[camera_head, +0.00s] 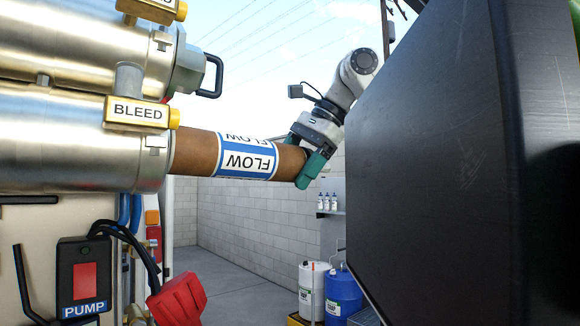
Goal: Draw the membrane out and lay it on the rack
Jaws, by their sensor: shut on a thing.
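The membrane (198,153) is a brown cylinder with a blue and white FLOW label. It sticks out to the right from the open end of the lower steel tube (70,150), and its left part is hidden inside. My gripper (310,165), with teal fingers, is shut on the membrane's free right end. My arm reaches it from behind and above. I cannot make out a rack for certain.
A large dark panel (430,170) fills the right side, close in front. An upper steel tube (90,45) has a closed end with a black handle (211,76). Yellow BLEED valves (142,112), a PUMP switch (84,278) and a red clamp-like part (178,300) are at left. White and blue drums (343,292) stand behind.

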